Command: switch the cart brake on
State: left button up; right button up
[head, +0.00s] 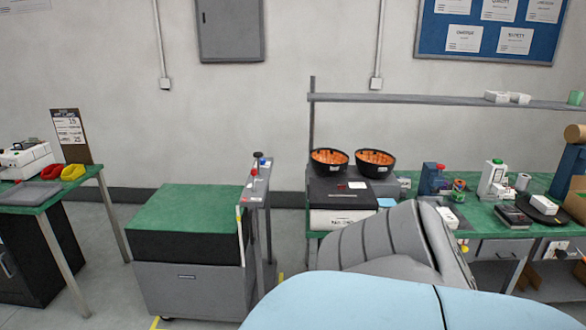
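A low grey cabinet with a green top (186,208) and a black band stands on the floor left of centre. A caster shows under its front, so it may be the cart. At its right side is a narrow grey stand (252,192) with a red-knobbed lever (254,173) and a black-knobbed lever (258,156), both upright. I cannot tell whether either one is the cart brake, and no brake label is readable. Neither of my grippers is in view.
A green-topped table (30,196) with a clipboard (71,136) and red and yellow items is at left. A workbench (480,222) at right holds two black bowls (328,161) and small devices. Floor (110,285) is clear between the left table and cabinet. My grey and pale-blue parts cover the lower right.

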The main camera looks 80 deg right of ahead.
aim_at(254, 171)
jog(key=z, duration=2.2)
jog(key=i+j+z, duration=0.2)
jog(key=z, duration=0.3)
jog(key=i+j+z, duration=0.15)
jog(key=z, duration=0.3)
jog(key=i+j+z, duration=0.15)
jog(key=j, duration=0.2)
jog(key=i+j+z, duration=0.15)
jog(key=j, duration=0.25)
jog(key=j+z, duration=0.1)
jog(key=j, duration=0.25)
jog(key=i+j, duration=0.1)
jog(key=j, duration=0.3)
jog(key=i+j, duration=0.15)
jog(key=j, duration=0.3)
jog(key=i+j+z, duration=0.1)
jog(key=j, duration=0.3)
jog(key=i+j, duration=0.15)
jog(key=j, duration=0.3)
jog(key=i+j, duration=0.1)
jog(key=j, duration=0.3)
jog(key=i+j, duration=0.1)
jog(key=j, duration=0.35)
jog(key=z, duration=0.05)
